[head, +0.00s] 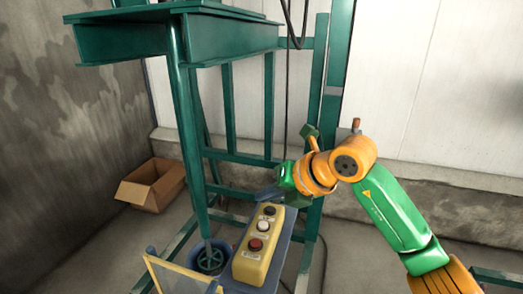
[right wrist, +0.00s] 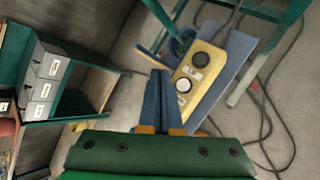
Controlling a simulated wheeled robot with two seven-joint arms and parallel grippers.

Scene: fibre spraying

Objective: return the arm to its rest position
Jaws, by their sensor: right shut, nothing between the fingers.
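My right arm (head: 395,215) reaches in from the right in the head view, orange and green. My right gripper (head: 268,192) is shut and empty, just above the far end of a yellow push-button box (head: 249,262). In the right wrist view its blue fingers (right wrist: 162,100) lie together beside the yellow box (right wrist: 208,62). The box has a black, a white and a red button in the head view. The right wrist view shows the black and the white button, and the fingers hide part of the box. My left gripper is not in view.
The box sits on a blue plate (head: 282,258) at the green steel frame (head: 188,130). A blue bucket (head: 210,258) and an open cardboard box (head: 152,186) stand on the floor to the left. Cables (right wrist: 268,120) lie on the floor. Grey drawers (right wrist: 47,75) show in the right wrist view.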

